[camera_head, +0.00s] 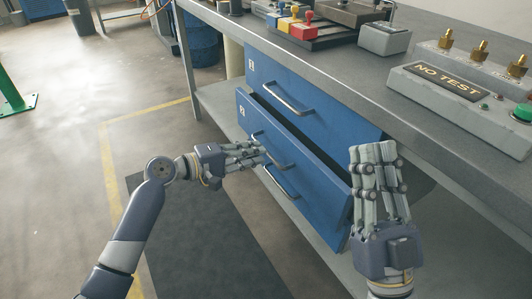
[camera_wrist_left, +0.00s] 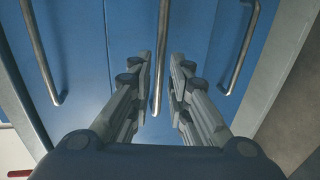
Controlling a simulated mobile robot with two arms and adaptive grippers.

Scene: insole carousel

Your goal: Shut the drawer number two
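The blue drawer number two (camera_head: 312,176) is the middle one in the cabinet under the bench. It is pulled partly out, with a dark gap above its front. My left gripper (camera_head: 256,154) is at its front, near its metal handle (camera_head: 283,163). In the left wrist view the fingers of my left gripper (camera_wrist_left: 162,65) are apart, and the middle handle (camera_wrist_left: 163,40) appears between their tips. I cannot tell whether they touch it. My right gripper (camera_head: 374,150) is open and empty, fingers upward, in front of the cabinet's right side. It hides part of the drawer's right end.
The top drawer (camera_head: 330,112) is shut, and a lower handle (camera_head: 279,183) shows below drawer two. The grey bench top (camera_head: 330,66) overhangs above, carrying a "NO TEST" box (camera_head: 470,105). Open floor (camera_head: 70,160) lies to the left.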

